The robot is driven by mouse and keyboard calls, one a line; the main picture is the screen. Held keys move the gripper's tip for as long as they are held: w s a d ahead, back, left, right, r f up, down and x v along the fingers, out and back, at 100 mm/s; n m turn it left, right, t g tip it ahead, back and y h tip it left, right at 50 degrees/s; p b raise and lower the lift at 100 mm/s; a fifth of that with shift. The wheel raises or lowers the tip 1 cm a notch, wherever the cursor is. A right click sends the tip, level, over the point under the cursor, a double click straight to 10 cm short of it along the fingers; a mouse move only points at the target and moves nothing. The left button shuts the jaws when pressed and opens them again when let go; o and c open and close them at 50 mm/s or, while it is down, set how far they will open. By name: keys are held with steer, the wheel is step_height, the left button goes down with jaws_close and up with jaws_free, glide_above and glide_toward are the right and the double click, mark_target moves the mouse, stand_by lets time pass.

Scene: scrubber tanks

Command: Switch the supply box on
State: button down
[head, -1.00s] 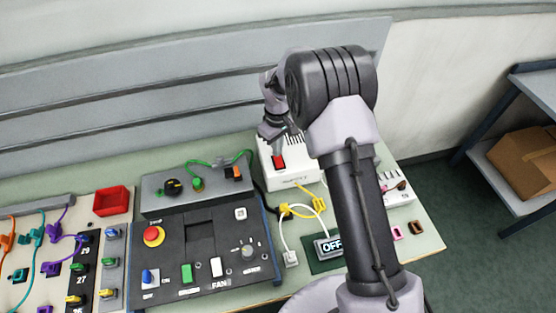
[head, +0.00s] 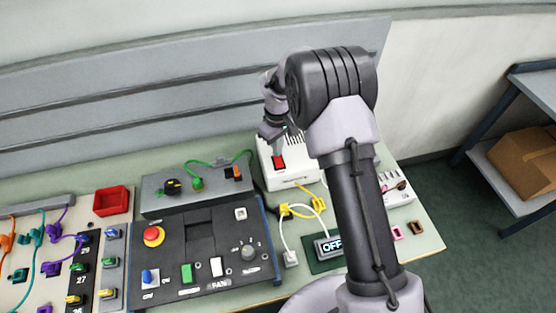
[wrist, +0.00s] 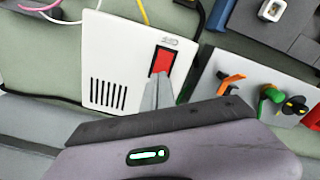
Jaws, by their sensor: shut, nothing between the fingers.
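The supply box is a white box (head: 290,180) with vent slots, at the back of the bench behind my arm. It also shows in the wrist view (wrist: 115,50). A red rocker switch (head: 279,163) sits in a dark frame on its top and shows in the wrist view (wrist: 163,60). My gripper (wrist: 157,92) is shut and empty, with its fingertips over the near end of the red switch. They hide that end, and I cannot tell whether they touch it. A small display (head: 328,247) at the bench front reads OFF.
A grey control panel (head: 205,235) with a red stop button (head: 153,236) stands left of the box. A grey unit with green and orange plugs (head: 200,188) is behind it. Yellow and white cables lie in front of the box. A red tray (head: 110,200) sits further left.

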steer(key=shift+f+b, duration=0.7)
steer(key=shift+f, duration=0.3)
stand_by(0.4)
steer(key=shift+r, duration=0.1)
step_height(320, 180, up, 7)
steer(key=p, duration=0.5)
